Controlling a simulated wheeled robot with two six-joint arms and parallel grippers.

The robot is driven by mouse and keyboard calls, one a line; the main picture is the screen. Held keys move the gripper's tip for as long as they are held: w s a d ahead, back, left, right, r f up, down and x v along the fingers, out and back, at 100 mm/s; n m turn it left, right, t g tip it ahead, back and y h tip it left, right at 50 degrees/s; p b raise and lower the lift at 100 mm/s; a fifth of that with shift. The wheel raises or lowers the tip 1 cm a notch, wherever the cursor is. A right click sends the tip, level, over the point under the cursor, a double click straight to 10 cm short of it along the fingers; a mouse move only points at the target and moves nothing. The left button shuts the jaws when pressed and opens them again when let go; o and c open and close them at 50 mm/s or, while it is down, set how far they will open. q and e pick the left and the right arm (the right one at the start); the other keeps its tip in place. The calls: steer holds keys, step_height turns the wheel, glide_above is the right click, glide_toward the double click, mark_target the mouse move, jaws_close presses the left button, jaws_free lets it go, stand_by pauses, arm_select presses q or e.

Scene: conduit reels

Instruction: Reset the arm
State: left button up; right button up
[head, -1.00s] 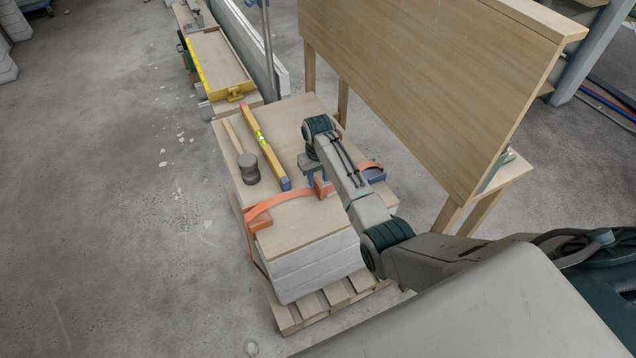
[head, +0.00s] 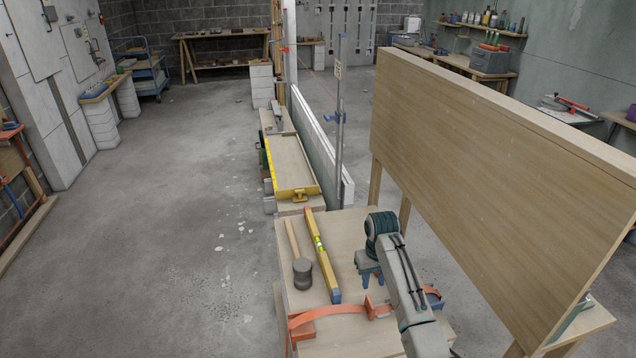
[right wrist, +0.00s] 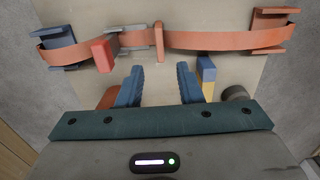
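My right arm reaches over the plywood-topped stack (head: 352,232). My right gripper (head: 370,278) points down above the board, to the right of the yellow spirit level (head: 322,256). In the right wrist view its two teal fingers (right wrist: 159,88) stand apart with only bare board between them, so it is open and empty. An orange strap (right wrist: 215,40) runs across the board just beyond the fingertips; it also shows in the head view (head: 335,311). My left arm and gripper are not in view.
A mallet (head: 303,272) lies left of the level. A large upright wooden panel (head: 480,150) stands close on the right of my arm. A yellow-edged tray (head: 290,160) lies beyond the stack. The concrete floor on the left is clear.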

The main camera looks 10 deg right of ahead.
steer(key=s+f+t, duration=0.1)
steer(key=s+f, duration=0.2)
steer(key=s, duration=0.7)
steer(key=s+f+t, duration=0.1)
steer(key=s+f, duration=0.2)
steer(key=s, duration=0.7)
steer(key=s+r+t, duration=0.1)
steer(key=s+r, duration=0.3)
steer(key=s, duration=0.6)
steer(key=s+r+t, duration=0.1)
steer(key=s+r, duration=0.3)
steer(key=s, duration=0.6)
step_height(320, 180, down, 28)
steer(key=w+d+g, duration=0.1)
steer(key=d+g, duration=0.1)
steer(key=s+d+f, duration=0.1)
steer(key=s+f, duration=1.7)
steer(key=f, duration=0.3)
steer(key=shift+s+d+f+g+h, duration=0.2)
steer(key=shift+s+d+g+h, duration=0.05)
steer(key=shift+s+g+h, duration=0.15)
